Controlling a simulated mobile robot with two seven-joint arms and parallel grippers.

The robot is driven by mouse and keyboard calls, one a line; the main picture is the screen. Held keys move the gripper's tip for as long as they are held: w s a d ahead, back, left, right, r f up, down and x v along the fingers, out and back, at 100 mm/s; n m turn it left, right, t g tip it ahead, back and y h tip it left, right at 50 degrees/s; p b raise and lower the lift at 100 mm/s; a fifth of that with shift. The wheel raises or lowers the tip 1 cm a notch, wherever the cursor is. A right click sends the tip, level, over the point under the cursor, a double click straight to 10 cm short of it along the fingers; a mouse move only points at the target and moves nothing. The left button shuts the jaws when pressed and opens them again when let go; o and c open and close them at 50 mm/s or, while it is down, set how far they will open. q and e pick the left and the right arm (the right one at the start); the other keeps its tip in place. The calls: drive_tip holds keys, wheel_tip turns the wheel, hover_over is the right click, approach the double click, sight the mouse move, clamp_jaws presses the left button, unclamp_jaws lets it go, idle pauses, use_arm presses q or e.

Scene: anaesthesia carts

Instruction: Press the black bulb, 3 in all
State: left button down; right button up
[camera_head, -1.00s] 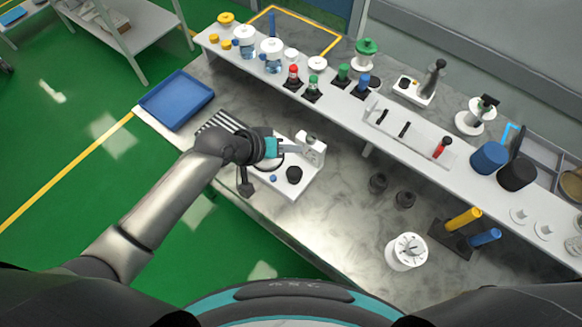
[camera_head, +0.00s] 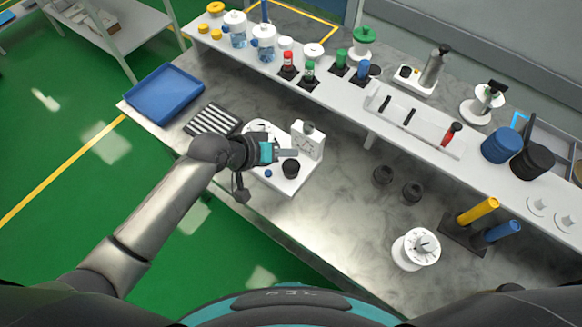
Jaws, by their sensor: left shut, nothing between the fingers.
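The black bulb (camera_head: 291,169) is a small dark round knob on the front right of a white device (camera_head: 281,184) on the bench. The device also has a small blue button (camera_head: 268,174), a round dial partly hidden by my gripper, and an upright white block (camera_head: 306,141) at its back right. My left gripper (camera_head: 291,153) comes in from the left over the device. Its fingers are shut and empty, just behind the bulb in the picture. I cannot tell whether they touch it. My right gripper is out of view.
A striped pad (camera_head: 212,120) and a blue tray (camera_head: 163,95) lie left of the device. A raised white shelf (camera_head: 330,95) with bottles and tools runs behind. Two dark knobs (camera_head: 383,174) and a white dial (camera_head: 416,249) stand to the right, with bare bench between.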

sight(294, 164)
use_arm(q)
drive_tip(key=shift+f+b, duration=0.5)
drive_tip(key=shift+f, duration=0.65)
drive_tip(key=shift+f, duration=0.1)
idle(1.0)
drive_tip(key=shift+f, duration=0.35)
drive_tip(key=shift+f+b, duration=0.65)
drive_tip(key=shift+f, duration=0.2)
idle(0.8)
idle(0.3)
drive_tip(key=shift+r+p, duration=1.25)
drive_tip(key=shift+p, duration=0.1)
wheel_tip(294, 164, up, 5)
drive_tip(key=p, duration=0.5)
drive_tip(key=shift+r, duration=0.1)
